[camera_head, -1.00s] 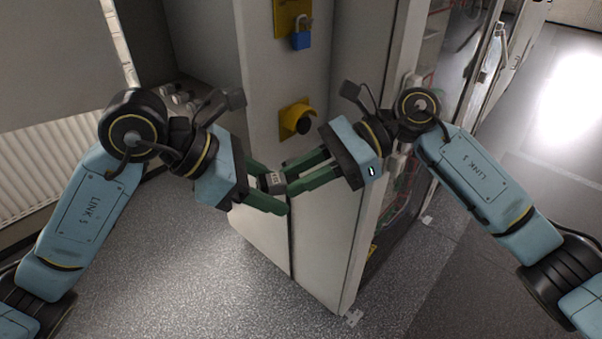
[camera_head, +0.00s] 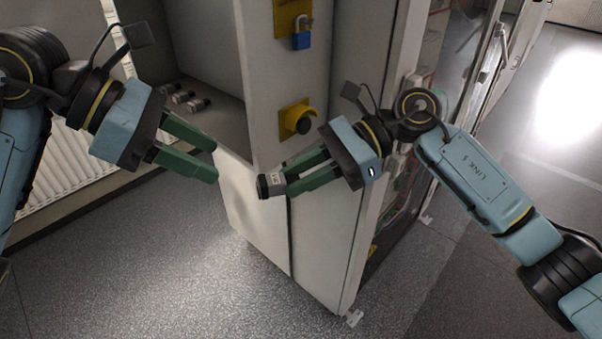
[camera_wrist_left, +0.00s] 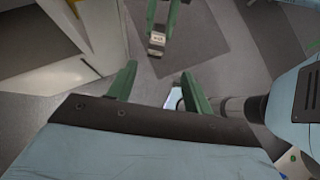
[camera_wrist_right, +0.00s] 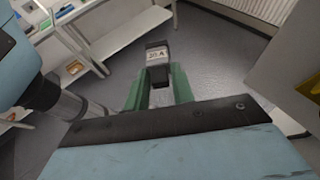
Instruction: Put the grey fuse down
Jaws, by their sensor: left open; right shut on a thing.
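The grey fuse (camera_head: 273,184) is a small grey block with a dark end and a pale label. My right gripper (camera_head: 287,183) is shut on it and holds it in the air in front of the cabinet. The fuse also shows in the right wrist view (camera_wrist_right: 157,55), between the green fingertips, and in the left wrist view (camera_wrist_left: 157,40). My left gripper (camera_head: 216,162) is open and empty, to the left of the fuse and apart from it.
Several small fuses (camera_head: 186,98) lie on a shelf (camera_head: 222,112) in the open cabinet bay at upper left. The cabinet front (camera_head: 262,228) carries a yellow-and-black knob (camera_head: 298,119) and a blue padlock (camera_head: 302,40). A radiator (camera_head: 62,170) stands at left. The floor below is clear.

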